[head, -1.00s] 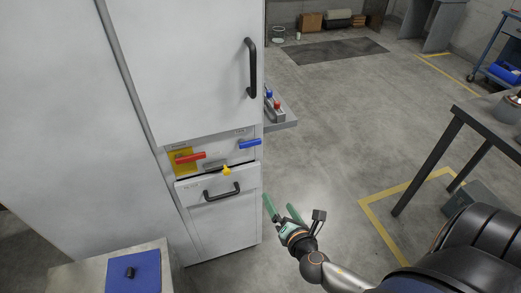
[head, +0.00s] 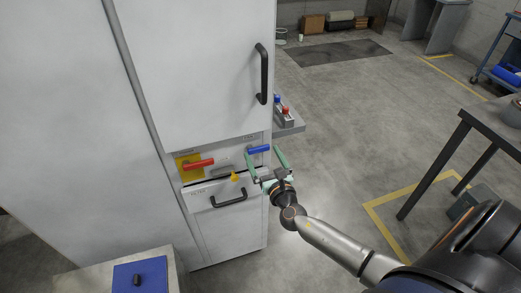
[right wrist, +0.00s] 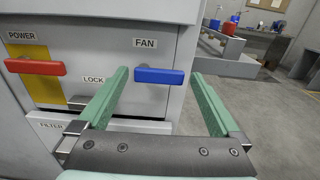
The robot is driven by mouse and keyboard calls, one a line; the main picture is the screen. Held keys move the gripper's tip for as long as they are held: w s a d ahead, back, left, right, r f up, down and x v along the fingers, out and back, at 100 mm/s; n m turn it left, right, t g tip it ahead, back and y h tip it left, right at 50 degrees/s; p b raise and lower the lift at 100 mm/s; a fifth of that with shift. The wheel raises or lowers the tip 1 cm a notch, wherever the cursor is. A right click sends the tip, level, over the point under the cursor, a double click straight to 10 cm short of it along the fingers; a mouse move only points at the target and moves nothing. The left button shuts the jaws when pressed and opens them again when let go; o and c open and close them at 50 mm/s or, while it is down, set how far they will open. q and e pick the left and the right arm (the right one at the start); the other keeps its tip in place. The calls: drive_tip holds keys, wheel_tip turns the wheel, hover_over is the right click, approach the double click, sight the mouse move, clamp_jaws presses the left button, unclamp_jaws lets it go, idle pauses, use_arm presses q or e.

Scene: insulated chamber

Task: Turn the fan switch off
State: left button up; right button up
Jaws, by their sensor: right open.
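The fan switch is a blue handle (head: 258,149) on the cabinet's control panel, lying horizontal. In the right wrist view the blue handle (right wrist: 160,76) sits under the FAN label, seen between my fingertips. My right gripper (head: 265,158) is open and empty in front of the panel, its green fingers (right wrist: 160,78) pointing at it, one to each side of the handle in the picture. I cannot tell whether they touch it. My left gripper is not in view.
A red POWER handle (head: 198,164) on a yellow plate sits left on the panel. A yellow piece (head: 235,176) is below, near the LOCK label. A drawer handle (head: 229,198) and black door handle (head: 262,74) stick out. A side shelf (head: 290,125) juts out right.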

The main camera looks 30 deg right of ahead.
sight(258, 148)
drive_tip(key=shift+x, duration=1.35)
drive_tip(key=shift+f, duration=0.1)
drive_tip(key=c, duration=1.1)
